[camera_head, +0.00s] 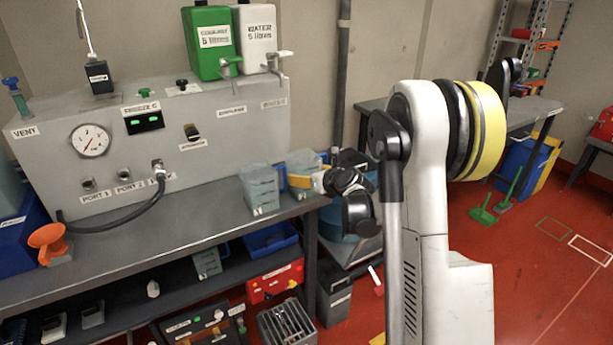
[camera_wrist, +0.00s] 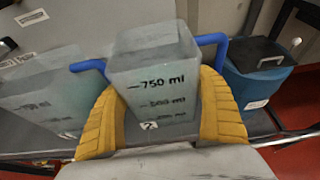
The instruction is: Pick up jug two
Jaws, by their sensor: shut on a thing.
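Jug two (camera_wrist: 155,75) is a clear grey, square-sided jug with volume marks and a "2" on its face. It is between the two yellow fingers of my gripper (camera_wrist: 158,108), which are shut on its sides. A blue handle shows at its right. In the head view jug two (camera_head: 302,162) is near the right end of the bench, with a yellow finger (camera_head: 298,182) across its front. Whether its base touches the bench is hidden. A similar jug (camera_head: 260,186) stands just left of it, and shows in the wrist view (camera_wrist: 48,92) with a blue handle.
The grey bench (camera_head: 190,236) carries a panel box (camera_head: 215,165) with a gauge and hose behind the jugs. Green (camera_head: 208,42) and white (camera_head: 255,38) containers stand on the box. A blue lidded bin (camera_wrist: 262,78) is right of jug two. An orange funnel (camera_head: 47,237) stands at left.

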